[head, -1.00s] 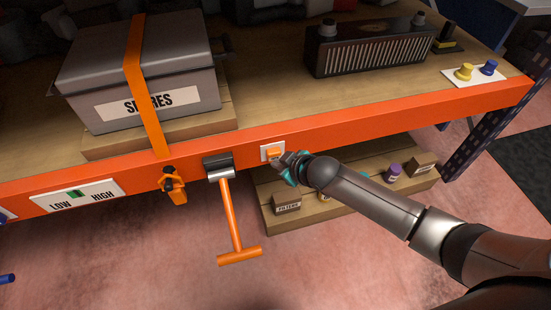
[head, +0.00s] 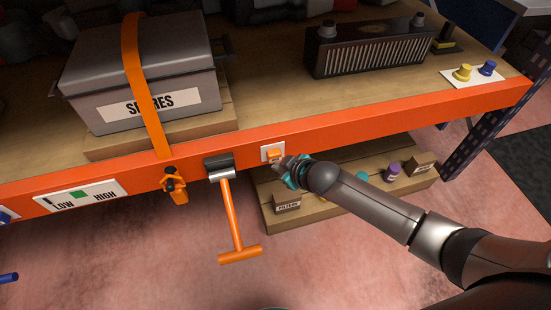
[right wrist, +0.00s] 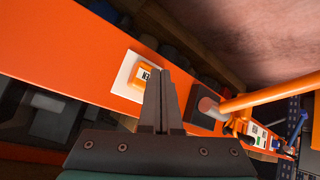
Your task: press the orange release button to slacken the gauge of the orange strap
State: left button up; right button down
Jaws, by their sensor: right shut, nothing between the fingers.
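The orange release button (head: 274,154) sits on a white plate on the orange shelf beam, and it also shows in the right wrist view (right wrist: 142,75). My right gripper (head: 283,163) is shut and empty, its fingertips at the button's lower right edge; I cannot tell whether they touch. In the right wrist view the fingers partly cover the button. My left gripper is out of view.
An orange T-handle (head: 231,215) hangs from a ratchet just left of the button. An orange hook (head: 174,185) hangs below the strap. A lower wooden shelf (head: 300,215) with small boxes lies beneath my right arm. Pink floor is open in front.

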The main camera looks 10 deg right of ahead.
pick_arm(q)
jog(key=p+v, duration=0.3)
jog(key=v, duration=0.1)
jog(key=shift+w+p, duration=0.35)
jog(key=shift+p, duration=0.05)
pick_arm(e)
jog(key=s, duration=0.6)
jog(key=shift+d, duration=0.15)
jog(key=s+d+f+m+g+h+p, duration=0.1)
jog(key=s+d+f+m+g+p, duration=0.15)
jog(key=s+f+p, duration=0.4)
jog(key=s+d+f+m+g+h+p, duration=0.1)
jog(key=s+d+f+h+p, duration=0.2)
jog(key=s, duration=0.6)
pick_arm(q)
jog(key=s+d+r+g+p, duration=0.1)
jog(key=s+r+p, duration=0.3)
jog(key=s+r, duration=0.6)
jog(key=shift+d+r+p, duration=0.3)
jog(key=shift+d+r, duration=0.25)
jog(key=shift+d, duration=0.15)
pick_arm(e)
jog(key=s+f+m+g, duration=0.1)
jog(key=s+g, duration=0.3)
jog(key=s, duration=1.7)
jog(key=shift+s+d+m+y, duration=0.25)
jog(key=shift+s+m+y, duration=0.1)
jog(key=shift+m+y, duration=0.1)
